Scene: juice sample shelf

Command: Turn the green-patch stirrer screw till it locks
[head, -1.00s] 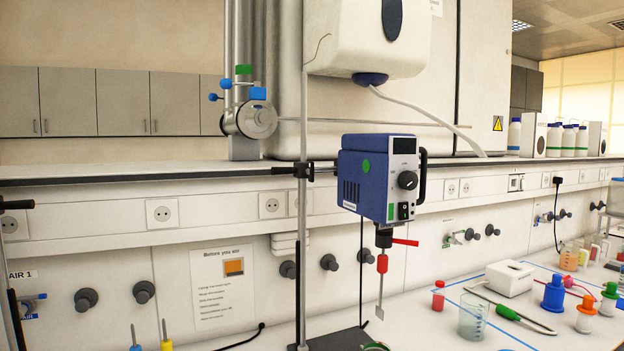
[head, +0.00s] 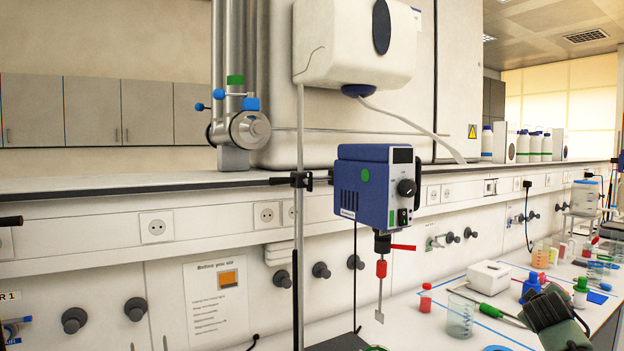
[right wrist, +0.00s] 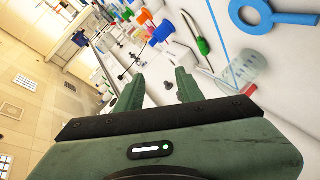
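The blue stirrer (head: 375,185) with a round green patch (head: 365,175) hangs on an upright metal stand rod (head: 299,130) in the head view. It has a black knob on its front. Below it are a dark chuck with a red lever (head: 403,247) pointing right, a red sleeve (head: 381,268) and a metal paddle (head: 380,316). A black clamp (head: 301,179) sits on the rod. My green right gripper (head: 556,318) is at the lower right, away from the stirrer. Its fingers are apart and empty in the right wrist view (right wrist: 158,86). My left gripper is not in view.
A beaker (head: 460,317), a small red-capped bottle (head: 425,298), a white box (head: 489,275) and a green-handled tool (head: 491,310) stand or lie on the bench right of the stirrer. Several bottles are farther right. A blue magnifier-shaped thing (right wrist: 250,12) shows in the right wrist view.

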